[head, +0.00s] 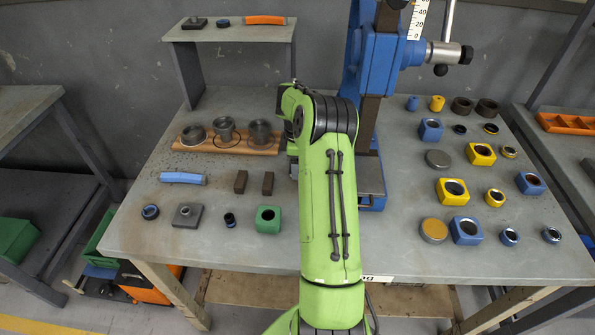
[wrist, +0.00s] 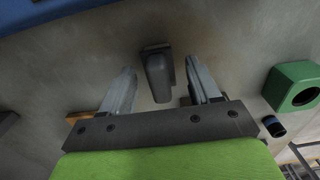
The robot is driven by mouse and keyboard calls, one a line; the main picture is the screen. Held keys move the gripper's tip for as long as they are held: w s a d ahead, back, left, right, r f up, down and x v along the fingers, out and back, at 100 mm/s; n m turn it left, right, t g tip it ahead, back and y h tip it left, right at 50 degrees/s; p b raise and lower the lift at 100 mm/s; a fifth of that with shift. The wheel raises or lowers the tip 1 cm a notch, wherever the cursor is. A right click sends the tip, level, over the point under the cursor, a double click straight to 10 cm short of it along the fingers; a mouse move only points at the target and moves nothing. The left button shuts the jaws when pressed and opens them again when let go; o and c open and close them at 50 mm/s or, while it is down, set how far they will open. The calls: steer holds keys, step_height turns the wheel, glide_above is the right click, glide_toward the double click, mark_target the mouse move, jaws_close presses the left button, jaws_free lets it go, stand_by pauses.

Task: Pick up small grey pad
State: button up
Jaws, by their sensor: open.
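In the wrist view a small grey pad (wrist: 158,78), a block with rounded edges, stands between the open fingers of my gripper (wrist: 160,88). There is a visible gap to each finger, and nothing is held. A darker flat piece (wrist: 155,47) shows just behind it. In the head view two small dark blocks (head: 240,181) and (head: 267,183) stand side by side left of my arm; I cannot tell for certain which is the pad. My gripper is mostly hidden behind my green arm there.
A green block with a hole (head: 268,218) and a small dark cylinder (head: 229,220) stand in front. A wooden board (head: 190,146) with round parts lies behind. The blue press (head: 378,70) rises to the right. A blue-handled bar (head: 182,178) lies at left.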

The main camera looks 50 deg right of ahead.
steer(key=shift+f, duration=0.75)
steer(key=shift+r, duration=0.1)
steer(key=shift+c, duration=0.4)
steer(key=c, duration=1)
step_height(320, 180, up, 10)
steer(key=shift+r+p, duration=0.1)
steer(key=shift+p, duration=1)
